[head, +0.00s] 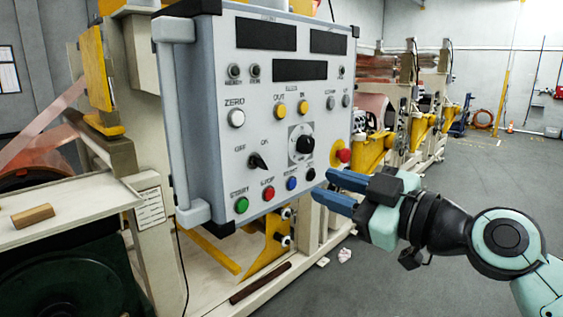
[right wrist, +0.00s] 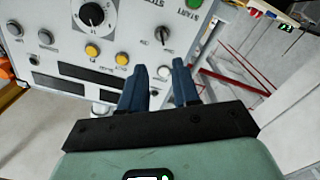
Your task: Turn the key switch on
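The key switch (head: 257,162) is a small black lever on the grey control panel (head: 215,110), below the OFF and ON labels. Its upper end appears to lean toward OFF. It also shows in the right wrist view (right wrist: 163,36), where the panel appears upside down, beyond the fingertips. My right gripper (head: 322,184) is open and empty, with blue fingers apart. In the head view it is at the panel's lower right, right of the key switch and near the red stop knob. The right wrist view shows both fingers (right wrist: 158,75) with a gap between them. My left gripper is not in view.
The panel also carries a large black dial (head: 303,144), a red mushroom button (head: 343,155), a green START button (head: 241,205) and a white ZERO button (head: 236,118). A handle bar (head: 178,120) runs down its left side. Machinery stands behind; the floor at right is open.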

